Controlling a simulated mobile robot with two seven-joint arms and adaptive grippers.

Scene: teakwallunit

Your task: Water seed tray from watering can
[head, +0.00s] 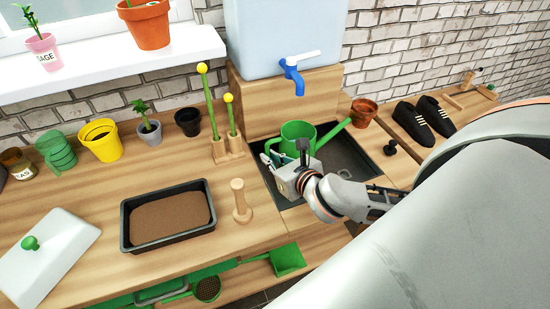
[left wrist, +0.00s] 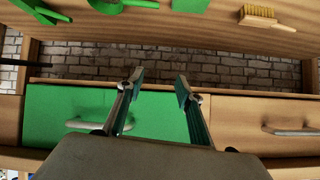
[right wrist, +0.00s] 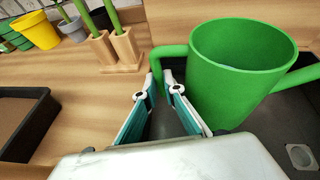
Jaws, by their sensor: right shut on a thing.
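The green watering can (head: 298,132) stands in the dark sink basin (head: 350,155), its spout pointing right. It fills the upper right of the right wrist view (right wrist: 235,80). My right gripper (head: 270,162) is shut on the can's handle; in the right wrist view the handle (right wrist: 157,62) runs down between the fingertips (right wrist: 160,88). The black seed tray (head: 124,230), filled with brown soil (head: 170,213), lies on the wooden counter left of the sink. My left gripper (left wrist: 159,88) is open and empty in front of a green drawer; it is not visible in the head view.
A wooden peg (head: 240,203) stands between tray and sink. A wooden stand with yellow-tipped green tools (head: 228,145) is behind it. A white lid (head: 50,255) lies left of the tray. A blue tap (head: 295,75) hangs above the sink. Pots line the back; black shoes (head: 415,120) stand right.

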